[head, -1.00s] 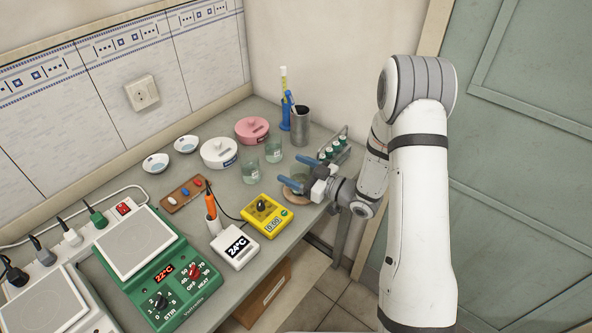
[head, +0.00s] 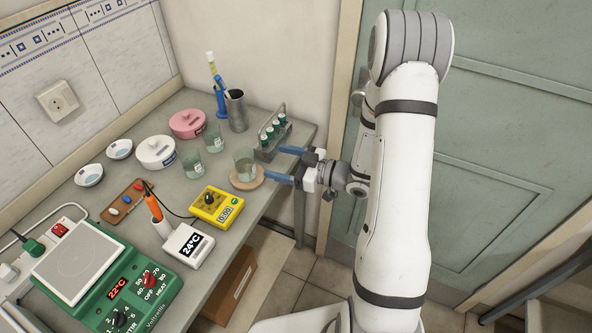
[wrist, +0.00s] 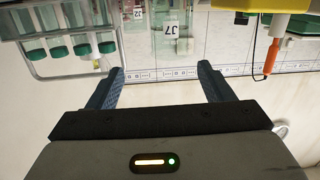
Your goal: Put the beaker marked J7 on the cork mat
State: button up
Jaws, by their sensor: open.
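The beaker marked J7 (wrist: 168,40) is clear glass and shows upside down in the wrist view, ahead of my open fingers. In the head view, a clear beaker (head: 245,163) stands upright on the round cork mat (head: 256,183), and its position matches the J7 beaker. My gripper (head: 276,162) is open and empty at the right of this beaker, its blue fingers pointing toward it. In the wrist view my gripper (wrist: 160,69) has nothing between its fingertips. The mat cannot be made out there.
Two other beakers (head: 190,165) (head: 213,138) stand left of and behind the mat. A rack with green-capped vials (head: 272,136) stands close behind it. A yellow meter (head: 216,206) lies to the front left. The bench edge is near at the right.

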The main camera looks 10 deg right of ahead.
jog(key=w+d+r+m+t+h, duration=0.1)
jog(key=w+d+r+m+h, duration=0.1)
jog(key=d+r+m+h, duration=0.85)
jog(key=s+a+r+g+h, duration=0.1)
jog(key=s+a+g+h, duration=0.1)
jog(key=s, duration=0.9)
jog(key=s+a+r+m+g+h, duration=0.1)
jog(key=s+g, duration=0.4)
jog(key=s, duration=0.7)
jog(key=shift+s+a+r+h, duration=0.15)
jog(key=shift+a+r+h, duration=0.3)
jog(key=shift+a+r, duration=0.35)
jog(key=shift+f+m, duration=0.1)
jog(key=shift+m, duration=0.15)
